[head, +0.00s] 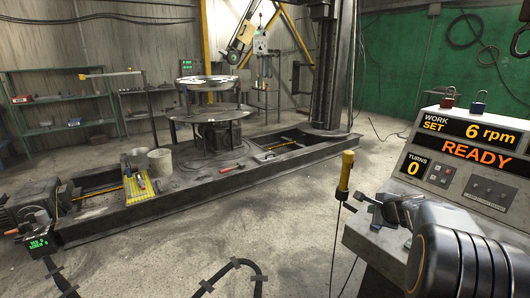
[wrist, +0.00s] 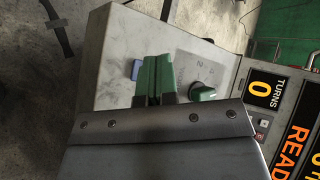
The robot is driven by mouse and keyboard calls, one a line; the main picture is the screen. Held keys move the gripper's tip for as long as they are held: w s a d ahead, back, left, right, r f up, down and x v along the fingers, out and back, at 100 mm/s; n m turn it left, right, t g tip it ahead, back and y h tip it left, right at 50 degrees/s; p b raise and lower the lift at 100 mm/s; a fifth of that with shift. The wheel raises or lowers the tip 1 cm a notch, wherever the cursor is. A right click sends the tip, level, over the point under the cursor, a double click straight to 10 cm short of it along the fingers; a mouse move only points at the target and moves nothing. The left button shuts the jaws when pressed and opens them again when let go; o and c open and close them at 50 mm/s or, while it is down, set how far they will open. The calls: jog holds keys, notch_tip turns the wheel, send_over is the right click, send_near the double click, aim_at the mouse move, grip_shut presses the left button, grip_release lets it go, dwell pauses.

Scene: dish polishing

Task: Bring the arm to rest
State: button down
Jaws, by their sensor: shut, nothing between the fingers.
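My gripper (wrist: 155,60) is shut and empty, its two green fingers pressed together in the wrist view. It is over the sloping grey top of the control console (wrist: 110,90), close to a blue part (wrist: 136,69) and a green knob (wrist: 203,93). I cannot tell whether the fingers touch the console. In the head view my arm reaches in from the lower right, with my gripper (head: 372,203) over the left end of the console. The arm hides part of the console top there.
The console's display (head: 468,142) reads 6 rpm, READY and turns 0. A round table (head: 207,112) stands on a long steel base further back. Open concrete floor lies between.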

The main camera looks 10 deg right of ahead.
jog(key=s+a+f+n+g+y+p, duration=0.25)
jog(key=s+a+n+g, duration=0.25)
jog(key=s+a+n, duration=0.55)
jog(key=s+a+r+n+g+h+p, duration=0.2)
jog(key=s+a+r+n+p, duration=0.7)
jog(key=s+a+r+n, duration=0.2)
jog(key=s+a, duration=0.2)
jog(key=a, duration=0.2)
jog(key=shift+s+r, duration=0.25)
jog(key=shift+s, duration=0.1)
